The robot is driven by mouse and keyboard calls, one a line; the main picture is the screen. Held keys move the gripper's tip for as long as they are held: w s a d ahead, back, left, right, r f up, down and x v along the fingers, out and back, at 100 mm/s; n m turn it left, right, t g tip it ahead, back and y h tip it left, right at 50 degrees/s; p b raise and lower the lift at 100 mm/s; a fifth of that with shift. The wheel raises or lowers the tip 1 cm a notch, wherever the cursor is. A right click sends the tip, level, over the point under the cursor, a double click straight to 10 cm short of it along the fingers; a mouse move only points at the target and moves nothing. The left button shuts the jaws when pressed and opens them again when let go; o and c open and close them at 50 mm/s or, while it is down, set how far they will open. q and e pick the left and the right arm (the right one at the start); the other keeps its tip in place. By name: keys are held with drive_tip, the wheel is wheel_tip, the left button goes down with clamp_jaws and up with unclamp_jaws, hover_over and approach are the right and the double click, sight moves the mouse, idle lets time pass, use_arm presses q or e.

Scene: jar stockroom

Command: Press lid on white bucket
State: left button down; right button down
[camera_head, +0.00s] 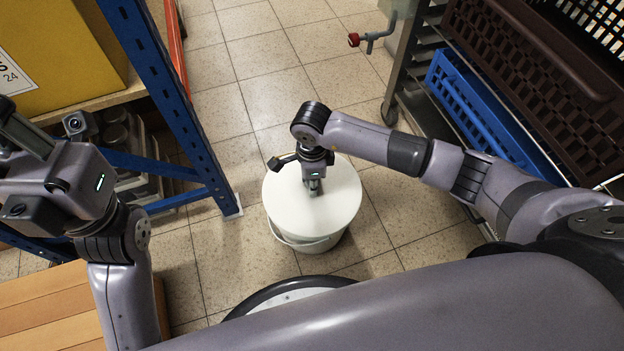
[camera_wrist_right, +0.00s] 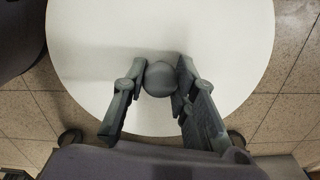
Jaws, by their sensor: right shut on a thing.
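The white bucket (camera_head: 312,243) stands on the tiled floor in the middle of the head view, its bail handle hanging at the front left. The round white lid (camera_head: 340,205) covers its top and looks roughly level; whether its rim is fully seated cannot be told. My right gripper (camera_head: 313,186) points down over the lid's middle. In the right wrist view the lid (camera_wrist_right: 225,50) fills the upper middle, and the fingers are shut on its grey round knob (camera_wrist_right: 160,78). My left gripper (camera_head: 22,130) is raised at the left edge, away from the bucket, its fingers partly cut off.
A blue shelf upright (camera_head: 165,80) and a yellow box (camera_head: 60,50) stand at the left. A rack with a blue crate (camera_head: 485,110) and a brown crate (camera_head: 540,75) stands at the right. A red-handled tap (camera_head: 354,40) is at the back. Floor behind the bucket is clear.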

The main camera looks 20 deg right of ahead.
idle(0.3)
drive_tip(key=shift+f, duration=0.1)
idle(0.5)
drive_tip(key=c, duration=1.2)
unclamp_jaws()
drive_tip(key=shift+o, duration=0.4)
drive_tip(key=o, duration=0.4)
